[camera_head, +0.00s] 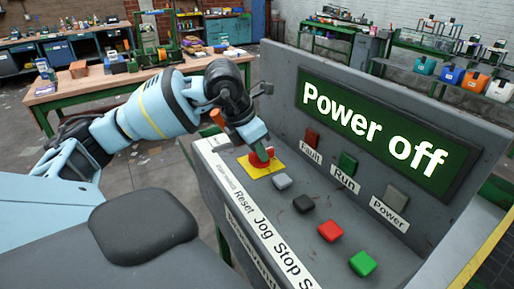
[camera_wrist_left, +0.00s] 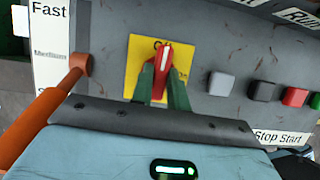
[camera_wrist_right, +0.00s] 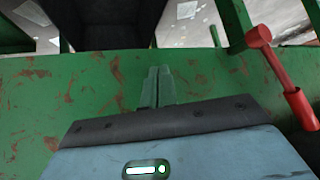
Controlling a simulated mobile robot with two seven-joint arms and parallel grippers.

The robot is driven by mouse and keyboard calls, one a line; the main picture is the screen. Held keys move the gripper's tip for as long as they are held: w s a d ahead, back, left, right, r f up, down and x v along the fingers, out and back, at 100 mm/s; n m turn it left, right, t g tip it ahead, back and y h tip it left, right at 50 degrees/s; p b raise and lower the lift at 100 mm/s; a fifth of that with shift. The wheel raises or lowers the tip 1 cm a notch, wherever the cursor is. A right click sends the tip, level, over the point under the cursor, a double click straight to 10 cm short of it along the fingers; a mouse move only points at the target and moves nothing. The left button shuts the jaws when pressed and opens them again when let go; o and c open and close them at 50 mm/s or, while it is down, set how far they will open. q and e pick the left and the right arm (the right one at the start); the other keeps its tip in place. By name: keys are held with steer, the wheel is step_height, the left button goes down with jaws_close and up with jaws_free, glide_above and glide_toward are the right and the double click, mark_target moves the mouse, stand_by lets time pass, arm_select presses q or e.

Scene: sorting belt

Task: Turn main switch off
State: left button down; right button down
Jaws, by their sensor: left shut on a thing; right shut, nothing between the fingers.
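The main switch (camera_head: 263,160) is a red knob on a yellow plate (camera_head: 250,169) at the far left end of the grey console. My left gripper (camera_head: 262,153) reaches down onto it. In the left wrist view the gripper's green fingers (camera_wrist_left: 163,85) are closed around the red knob (camera_wrist_left: 162,56). The knob's white line points up the picture towards a label on the yellow plate (camera_wrist_left: 135,60) that the knob partly covers. The display (camera_head: 376,133) reads "Power off". My right gripper (camera_wrist_right: 157,86) is shut and empty, over a green surface.
Grey, black, red and green push buttons (camera_head: 331,231) line the console beside the switch. Fault, Run and Power lamps (camera_head: 347,163) sit below the display. An orange lever (camera_wrist_left: 55,105) stands close left of my left gripper. A red handle (camera_wrist_right: 280,75) is right of my right gripper.

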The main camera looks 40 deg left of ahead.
arm_select(q)
steer(key=shift+n, duration=0.3)
stand_by(0.4)
steer(key=c, duration=1.4)
jaws_free()
steer(key=shift+o, duration=0.2)
steer(key=d+v, duration=0.1)
steer(key=v, duration=0.6)
steer(key=shift+s+a+r, duration=0.2)
steer(key=shift+a+r, duration=0.25)
steer(key=shift+a, duration=0.05)
steer(key=shift+f, duration=0.1)
